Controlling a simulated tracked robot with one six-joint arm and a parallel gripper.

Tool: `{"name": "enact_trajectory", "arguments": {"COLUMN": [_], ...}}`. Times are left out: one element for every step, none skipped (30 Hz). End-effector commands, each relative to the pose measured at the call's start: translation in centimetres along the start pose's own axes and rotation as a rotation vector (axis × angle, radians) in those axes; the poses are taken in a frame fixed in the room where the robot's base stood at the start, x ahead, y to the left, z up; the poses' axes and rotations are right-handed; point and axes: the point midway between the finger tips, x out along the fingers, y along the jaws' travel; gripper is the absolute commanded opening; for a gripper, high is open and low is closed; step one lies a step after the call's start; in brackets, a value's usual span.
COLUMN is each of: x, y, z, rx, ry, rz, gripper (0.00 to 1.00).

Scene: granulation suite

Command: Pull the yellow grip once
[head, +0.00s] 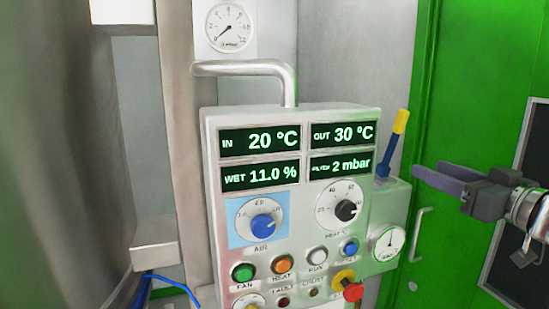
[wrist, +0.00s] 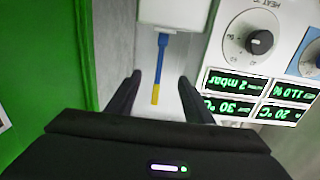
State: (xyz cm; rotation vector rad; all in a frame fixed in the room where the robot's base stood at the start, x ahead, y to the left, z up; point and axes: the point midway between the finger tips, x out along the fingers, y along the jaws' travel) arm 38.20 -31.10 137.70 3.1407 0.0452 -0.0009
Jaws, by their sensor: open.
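The yellow grip (head: 401,121) is the end of a blue lever (head: 385,162) that slants up from a grey box (head: 388,215) on the right side of the control panel. In the wrist view the yellow grip (wrist: 155,94) hangs at the end of the blue lever (wrist: 161,60), because that picture is upside down. My gripper (head: 415,177) comes in from the right in the head view, its fingertips right of the lever and lower than the yellow grip. In the wrist view my gripper (wrist: 160,78) is open, and the grip appears between its two fingers, with nothing held.
The control panel (head: 290,115) carries displays, knobs and buttons, with a red emergency-type knob (head: 353,291) low on its right. A small dial (head: 389,243) is on the grey box. A green door (head: 470,100) with a handle (head: 421,233) stands behind my gripper.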

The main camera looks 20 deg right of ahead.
Motion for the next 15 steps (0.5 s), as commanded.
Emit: {"name": "enact_trajectory", "arguments": {"x": [-0.5,-0.8,-1.1,-1.4,-1.6,-1.9,-2.2,-2.4,-2.8,-3.0,-3.3,-3.6,-3.9,-4.1,-4.5], "y": [0.1,0.1,0.1,0.1,0.1,0.1,0.1,0.1,0.1,0.1,0.1,0.1,0.1,0.1,0.1], "z": [0.0,0.0,0.0,0.0,0.0,0.0,0.0,0.0,0.0,0.0,0.0,0.0,0.0,0.0,0.0], "rx": [0.000,0.000,0.000,0.000,0.000,0.000,0.000,0.001,0.001,0.001,0.001,0.001,0.000,0.000,0.000], "ry": [0.000,0.000,0.001,0.001,0.001,0.001,0.001,0.001,0.000,0.000,0.000,0.000,0.000,0.000,0.000], "rz": [0.003,0.003,0.003,0.003,0.003,0.004,0.003,0.003,0.003,0.004,0.003,0.003,0.003,0.004,0.003], "gripper": [0.47,0.47,0.47,0.47,0.47,0.47,0.47,0.47,0.47,0.47,0.47,0.47,0.47,0.47,0.47]}}
